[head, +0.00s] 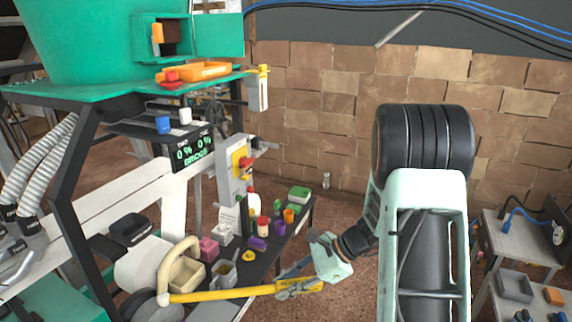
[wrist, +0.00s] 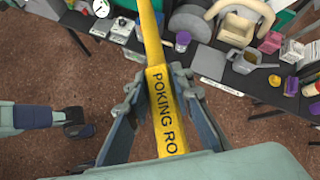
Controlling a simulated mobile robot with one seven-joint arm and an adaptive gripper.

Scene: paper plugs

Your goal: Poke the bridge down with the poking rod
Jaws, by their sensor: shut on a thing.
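The poking rod (head: 225,294) is yellow, with a black-lettered handle. It lies roughly level in the head view, its far end near a pale curved handle at lower left. My gripper (head: 290,281) is shut on the rod's lettered handle. In the wrist view, the fingers of my gripper (wrist: 160,90) sit on both sides of the poking rod (wrist: 163,110), which runs up out of the frame. The green hopper (head: 75,50) has an open hatch with a dark opening (head: 176,38). No bridge is visible; the hopper's inside is hidden.
A display (head: 193,150) reads zero percent twice. An orange tray (head: 205,71) sits on the hopper's ledge. The dark bench (head: 265,262) holds several cups, boxes and a beige bin (head: 187,273). A side table (head: 520,240) stands at right. Floor shows between them.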

